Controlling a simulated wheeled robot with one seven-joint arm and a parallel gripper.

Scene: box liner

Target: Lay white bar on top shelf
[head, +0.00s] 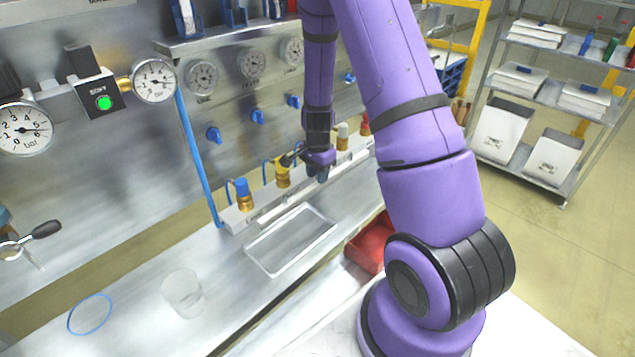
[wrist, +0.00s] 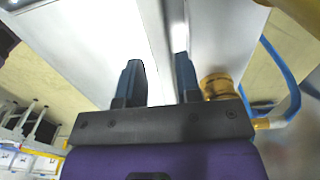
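The white bar (head: 283,204) is a long, thin strip along the front of the valve block on the steel bench. My gripper (head: 318,172) points down at its right end, beside the valves. In the wrist view the two dark fingers of my gripper (wrist: 160,80) stand partly apart, with the white bar (wrist: 158,50) filling the gap between them. It appears held, still low at the bench; I cannot tell whether it is clear of the surface. A shelved rack with a top shelf (head: 565,45) stands at the right, holding white stacks and bottles.
Brass valves with blue and yellow caps (head: 243,194) stand close to my gripper. A shallow clear tray (head: 290,240), a glass beaker (head: 182,293) and a blue ring (head: 90,314) lie on the bench. A red bin (head: 368,243) sits beside my arm. A wall ledge (head: 210,39) holds blue items.

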